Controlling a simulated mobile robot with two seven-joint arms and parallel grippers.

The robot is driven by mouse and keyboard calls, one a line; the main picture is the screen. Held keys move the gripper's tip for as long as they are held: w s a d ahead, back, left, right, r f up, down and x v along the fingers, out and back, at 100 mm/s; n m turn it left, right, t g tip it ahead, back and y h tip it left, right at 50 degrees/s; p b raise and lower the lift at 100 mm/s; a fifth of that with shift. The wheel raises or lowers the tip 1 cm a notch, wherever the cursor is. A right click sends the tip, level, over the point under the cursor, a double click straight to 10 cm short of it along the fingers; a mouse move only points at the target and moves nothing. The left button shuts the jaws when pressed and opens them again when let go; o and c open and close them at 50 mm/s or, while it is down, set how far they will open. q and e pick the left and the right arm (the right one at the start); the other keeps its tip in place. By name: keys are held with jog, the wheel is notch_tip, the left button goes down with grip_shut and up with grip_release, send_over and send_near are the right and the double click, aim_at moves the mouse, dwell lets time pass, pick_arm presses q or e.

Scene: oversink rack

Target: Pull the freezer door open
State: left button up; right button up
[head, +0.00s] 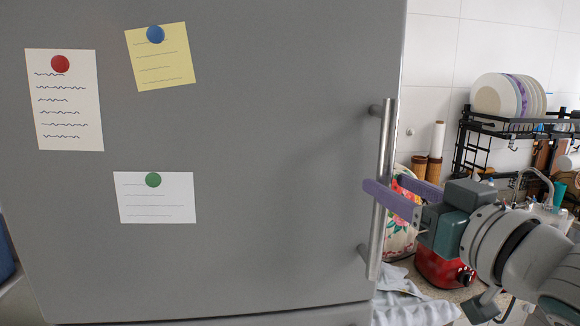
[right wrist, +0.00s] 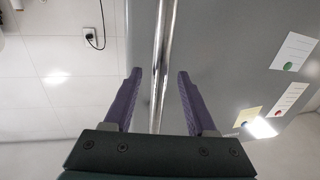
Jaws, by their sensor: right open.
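The grey freezer door (head: 260,130) fills most of the head view and looks shut. Its vertical metal bar handle (head: 387,135) runs along the right edge. My right gripper (head: 386,185) is open at the handle's middle, with one purple finger on each side of the bar. In the right wrist view the handle (right wrist: 162,50) passes between the open fingers (right wrist: 158,75), with a visible gap on both sides. The door (right wrist: 225,50) lies behind it. My left gripper is not in view.
Notes held by round magnets, such as a yellow one (head: 160,65), are on the door. To the right are a dish rack (head: 515,127) with plates, a red appliance (head: 437,268) and a cloth (head: 415,305) on the counter. A lower door edge (head: 300,316) shows below.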

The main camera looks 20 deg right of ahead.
jog(key=shift+w, duration=1.4)
jog(key=shift+c, duration=0.3)
grip_shut()
